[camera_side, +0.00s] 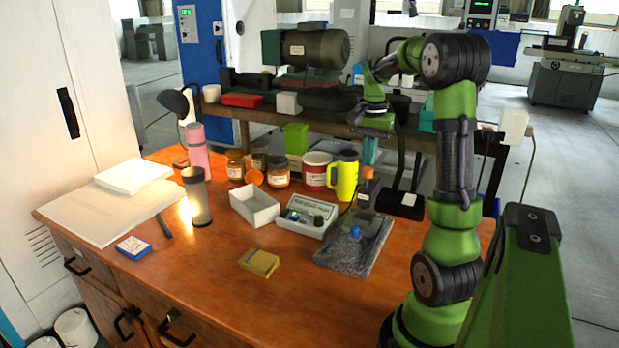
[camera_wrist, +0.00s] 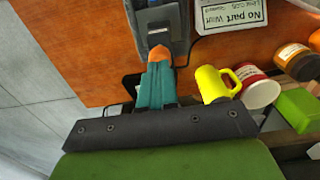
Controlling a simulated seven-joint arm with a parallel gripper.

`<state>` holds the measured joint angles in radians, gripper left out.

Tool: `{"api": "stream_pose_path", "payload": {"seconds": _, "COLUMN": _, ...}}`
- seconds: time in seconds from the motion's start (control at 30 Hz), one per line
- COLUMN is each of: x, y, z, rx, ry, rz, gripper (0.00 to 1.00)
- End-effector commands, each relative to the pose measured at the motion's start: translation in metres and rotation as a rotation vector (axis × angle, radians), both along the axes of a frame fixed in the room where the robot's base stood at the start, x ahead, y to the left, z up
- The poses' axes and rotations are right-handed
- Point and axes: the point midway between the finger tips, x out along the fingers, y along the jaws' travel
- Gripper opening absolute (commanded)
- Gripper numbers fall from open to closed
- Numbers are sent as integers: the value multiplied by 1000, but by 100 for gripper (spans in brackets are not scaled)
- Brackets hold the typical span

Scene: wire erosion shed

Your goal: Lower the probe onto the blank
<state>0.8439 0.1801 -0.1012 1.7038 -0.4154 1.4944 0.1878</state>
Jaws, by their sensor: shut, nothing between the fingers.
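My gripper (camera_side: 369,161) has teal fingers, held together, pointing down at the back of the bench. They also show in the wrist view (camera_wrist: 157,85). An orange knob (camera_side: 367,173) is right at the fingertips, on top of a dark upright stand (camera_side: 365,191); I cannot tell whether they touch. The knob shows in the wrist view too (camera_wrist: 158,53). The stand is on a grey stone plate (camera_side: 338,259), with a blue round part (camera_side: 355,232) low at its front. I cannot make out the probe tip or a blank under it.
A yellow mug (camera_side: 345,178) and red-and-white tin (camera_side: 316,170) stand close left of the gripper. A white tray (camera_side: 255,206) and yellowish block (camera_side: 259,263) are further left.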

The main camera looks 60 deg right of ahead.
Motion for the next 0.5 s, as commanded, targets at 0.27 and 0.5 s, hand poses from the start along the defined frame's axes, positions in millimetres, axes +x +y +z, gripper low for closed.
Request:
{"api": "stream_pose_path", "payload": {"seconds": 0.27, "x": 0, "y": 0, "z": -6, "rx": 1, "ry": 1, "rz": 0, "gripper": 0}}
{"api": "stream_pose_path", "payload": {"seconds": 0.5, "x": 0, "y": 0, "z": -11, "rx": 2, "ry": 0, "rz": -1, "gripper": 0}}
